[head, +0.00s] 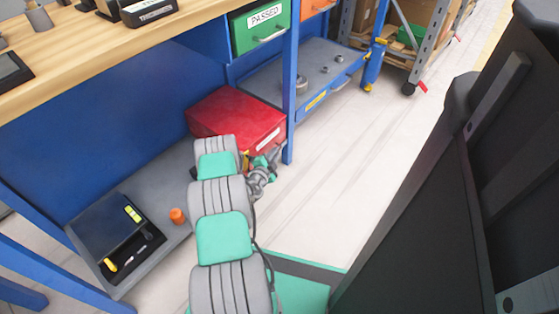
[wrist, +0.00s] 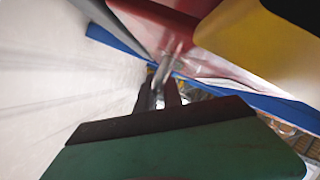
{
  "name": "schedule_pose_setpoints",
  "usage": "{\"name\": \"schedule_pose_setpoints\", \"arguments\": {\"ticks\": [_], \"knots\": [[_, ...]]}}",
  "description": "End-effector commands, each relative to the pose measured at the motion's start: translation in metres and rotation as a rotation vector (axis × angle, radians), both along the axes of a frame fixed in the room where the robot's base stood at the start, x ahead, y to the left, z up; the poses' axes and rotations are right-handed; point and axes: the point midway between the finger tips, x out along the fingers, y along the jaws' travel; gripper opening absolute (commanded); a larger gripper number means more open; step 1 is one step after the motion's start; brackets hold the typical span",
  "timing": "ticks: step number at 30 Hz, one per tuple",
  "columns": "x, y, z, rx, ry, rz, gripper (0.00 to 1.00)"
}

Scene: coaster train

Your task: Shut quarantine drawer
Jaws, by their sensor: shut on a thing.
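The red quarantine drawer unit (head: 232,112) sits on the grey lower shelf under the bench, beside a blue post. Its front, with a pale label, faces the aisle and is partly hidden by my arm. My gripper (head: 266,174) is at the lower part of that front. In the wrist view the red front (wrist: 190,12) is close ahead, and my gripper (wrist: 160,88) is shut at a thin metal handle (wrist: 172,56) there. The picture is blurred, and I cannot tell how far the drawer stands out.
A green drawer (head: 258,26) marked PASSED and an orange drawer (head: 312,7) hang above. A dark toolbox (head: 105,225) and an orange cylinder (head: 177,216) are at the left on the shelf. The floor (head: 345,160) in front is clear.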

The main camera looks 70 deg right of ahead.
Motion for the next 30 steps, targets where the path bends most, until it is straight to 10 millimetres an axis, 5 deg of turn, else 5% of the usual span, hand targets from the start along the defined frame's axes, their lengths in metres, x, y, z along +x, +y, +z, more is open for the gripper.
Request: {"name": "schedule_pose_setpoints", "arguments": {"ticks": [8, 9, 11, 20, 30], "knots": [[0.006, -0.002, 0.001, -0.002, -0.01, 0.005, 0.0], [0.006, -0.003, 0.002, -0.003, -0.01, 0.005, 0.13], [0.006, -0.003, 0.002, -0.004, -0.01, 0.006, 0.18], [0.007, 0.0, 0.003, -0.002, -0.008, 0.007, 0.2], [0.009, 0.06, 0.017, 0.002, -0.005, 0.006, 0.2]]}}
